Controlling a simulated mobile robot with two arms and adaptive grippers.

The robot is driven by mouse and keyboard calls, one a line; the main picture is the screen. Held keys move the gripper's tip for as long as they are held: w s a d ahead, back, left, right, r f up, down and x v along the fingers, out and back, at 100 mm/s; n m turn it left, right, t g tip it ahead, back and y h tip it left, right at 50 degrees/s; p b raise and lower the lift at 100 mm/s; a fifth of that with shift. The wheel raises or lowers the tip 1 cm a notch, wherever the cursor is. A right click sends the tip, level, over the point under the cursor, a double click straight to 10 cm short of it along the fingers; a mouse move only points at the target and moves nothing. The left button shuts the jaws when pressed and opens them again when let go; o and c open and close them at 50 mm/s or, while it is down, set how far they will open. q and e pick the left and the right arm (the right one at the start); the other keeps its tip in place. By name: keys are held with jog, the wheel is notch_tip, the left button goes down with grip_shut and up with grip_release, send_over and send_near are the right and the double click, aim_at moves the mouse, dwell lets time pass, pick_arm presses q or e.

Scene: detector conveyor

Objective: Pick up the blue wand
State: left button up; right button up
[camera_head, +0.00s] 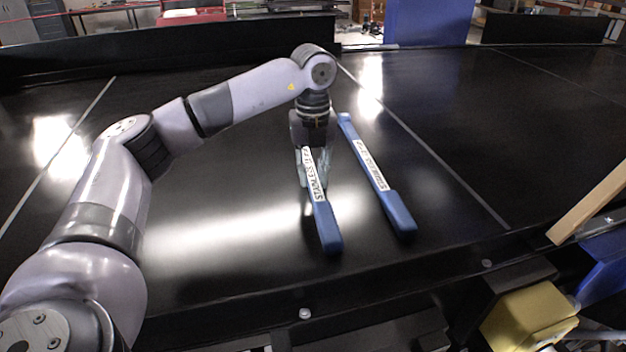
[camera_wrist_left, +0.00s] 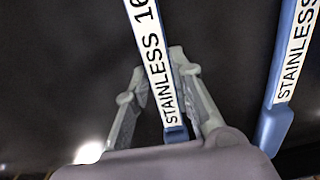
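Two blue wands with white "STAINLESS" labels lie side by side on the black belt. The left wand (camera_head: 328,233) runs between the fingers of my left gripper (camera_head: 314,185), with its blue handle toward me. In the left wrist view its label (camera_wrist_left: 158,65) passes between the fingers of the left gripper (camera_wrist_left: 160,68), with dark gaps on both sides. The fingers look open around it. The wand's far end is hidden behind the gripper in the head view. The right wand (camera_head: 397,212) lies apart and also shows in the left wrist view (camera_wrist_left: 272,130). My right gripper is not in view.
The black belt (camera_head: 220,280) is clear around the wands. A dark side wall (camera_head: 150,55) runs along the back. A yellow block (camera_head: 530,318) and a wooden board (camera_head: 590,205) are at the right. A blue panel (camera_head: 428,22) stands behind.

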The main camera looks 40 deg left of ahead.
pick_arm(q)
grip_shut()
jog(key=shift+r, duration=0.1)
